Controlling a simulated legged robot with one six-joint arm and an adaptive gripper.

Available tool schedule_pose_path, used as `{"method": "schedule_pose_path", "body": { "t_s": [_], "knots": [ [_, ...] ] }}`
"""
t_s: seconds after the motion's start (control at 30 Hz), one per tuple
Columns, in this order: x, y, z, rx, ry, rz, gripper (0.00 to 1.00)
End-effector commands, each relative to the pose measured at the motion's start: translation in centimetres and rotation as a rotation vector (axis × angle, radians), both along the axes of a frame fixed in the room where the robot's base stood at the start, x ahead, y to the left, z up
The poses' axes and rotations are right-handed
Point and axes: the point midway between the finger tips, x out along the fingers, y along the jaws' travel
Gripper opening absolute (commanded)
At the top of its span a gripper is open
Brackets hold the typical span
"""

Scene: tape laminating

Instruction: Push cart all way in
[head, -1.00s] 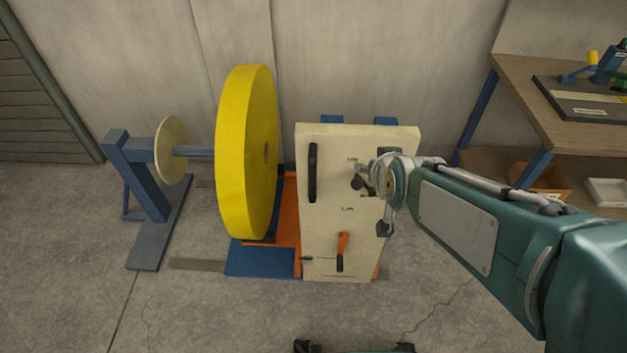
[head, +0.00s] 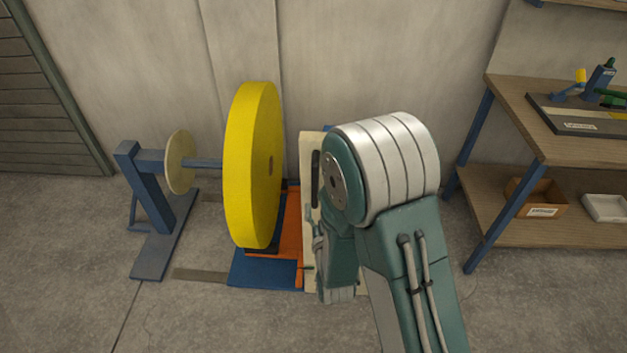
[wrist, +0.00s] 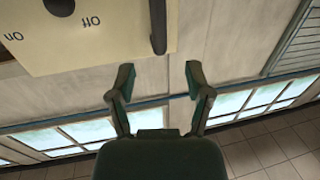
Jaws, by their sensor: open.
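The cart's cream front panel (head: 307,150) stands upright beside a large yellow roll (head: 250,165) in the head view. An orange base (head: 291,225) and a blue base plate (head: 262,270) show below. My arm hides most of the panel; only its left edge and part of a dark vertical handle (head: 315,165) show. In the wrist view, the panel (wrist: 100,40) with its On/Off marks and a black handle (wrist: 157,22) fills the upper left. My gripper (wrist: 160,78) is open and empty, with its fingers apart near the panel's edge and handle. I cannot tell whether it touches.
A blue stand (head: 147,190) with a pale disc (head: 179,162) and shaft is left of the roll. Bare concrete floor lies in front.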

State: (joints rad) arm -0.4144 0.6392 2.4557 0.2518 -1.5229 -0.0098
Motion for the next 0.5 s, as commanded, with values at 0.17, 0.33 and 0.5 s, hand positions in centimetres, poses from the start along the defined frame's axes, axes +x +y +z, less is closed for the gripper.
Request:
{"method": "schedule_pose_path", "body": {
  "t_s": [0.17,0.33,0.5],
  "knots": [
    [1.5,0.2,0.1,0.002,-0.006,-0.003,0.65],
    [4.6,0.7,0.1,0.002,-0.006,-0.002,0.65],
    [7.6,1.2,0.0,0.001,-0.005,-0.002,0.65]
  ]
}}
